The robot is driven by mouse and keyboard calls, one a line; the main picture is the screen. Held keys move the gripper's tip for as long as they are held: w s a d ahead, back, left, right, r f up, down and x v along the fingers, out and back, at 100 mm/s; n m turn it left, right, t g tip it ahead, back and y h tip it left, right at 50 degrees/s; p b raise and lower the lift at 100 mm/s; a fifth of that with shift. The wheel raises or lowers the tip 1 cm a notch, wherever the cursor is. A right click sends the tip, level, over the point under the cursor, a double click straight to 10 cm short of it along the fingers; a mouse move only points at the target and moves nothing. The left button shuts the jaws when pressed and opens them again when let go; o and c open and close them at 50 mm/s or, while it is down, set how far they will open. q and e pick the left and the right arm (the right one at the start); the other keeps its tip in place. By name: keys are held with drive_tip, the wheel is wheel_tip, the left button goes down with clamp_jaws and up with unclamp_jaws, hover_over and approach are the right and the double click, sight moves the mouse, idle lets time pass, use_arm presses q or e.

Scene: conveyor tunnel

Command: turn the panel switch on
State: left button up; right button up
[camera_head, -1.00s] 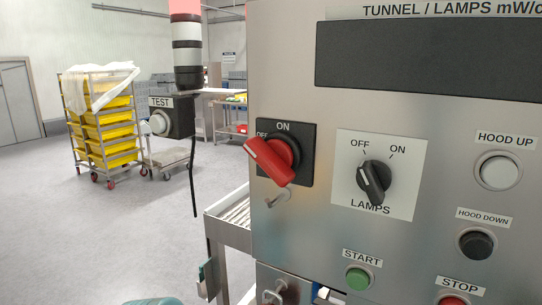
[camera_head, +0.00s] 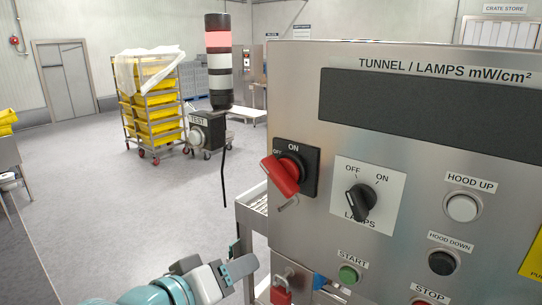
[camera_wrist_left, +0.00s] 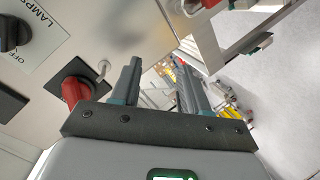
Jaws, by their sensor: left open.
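A red rotary handle (camera_head: 281,174) sits on a black plate marked OFF and ON at the left of the steel panel (camera_head: 440,120). Its long grip slants from upper left to lower right, and ON is above it. A black LAMPS knob (camera_head: 361,200) sits on a white plate to its right. My left gripper (camera_head: 243,268) is below and left of the red handle, apart from it. In the left wrist view my open, empty gripper (camera_wrist_left: 159,70) has the red handle (camera_wrist_left: 75,92) left of its fingers and the LAMPS knob (camera_wrist_left: 14,33) at the far left. My right gripper is not in view.
A red padlock (camera_head: 281,296) hangs below the panel's lower left corner. A green START button (camera_head: 348,273) is nearby. Open floor (camera_head: 110,215) lies to the left.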

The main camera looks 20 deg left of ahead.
use_arm(q)
drive_tip(key=s+a+r+t+h+p, duration=0.1)
drive_tip(key=s+r+t, duration=0.1)
drive_tip(key=s+r, duration=0.35)
drive_tip(key=s+a+r+t+h, duration=0.1)
drive_tip(key=s+r, duration=0.2)
drive_tip(key=r, duration=0.5)
drive_tip(key=b, duration=0.4)
approach(272, 177)
drive_tip(key=x, duration=0.8)
drive_tip(key=shift+f, duration=0.15)
drive_tip(key=shift+x, duration=0.9)
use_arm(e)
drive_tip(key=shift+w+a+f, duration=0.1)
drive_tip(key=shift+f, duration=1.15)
use_arm(q)
drive_tip(key=shift+c, duration=0.3)
drive_tip(key=shift+s, duration=0.15)
clamp_jaws()
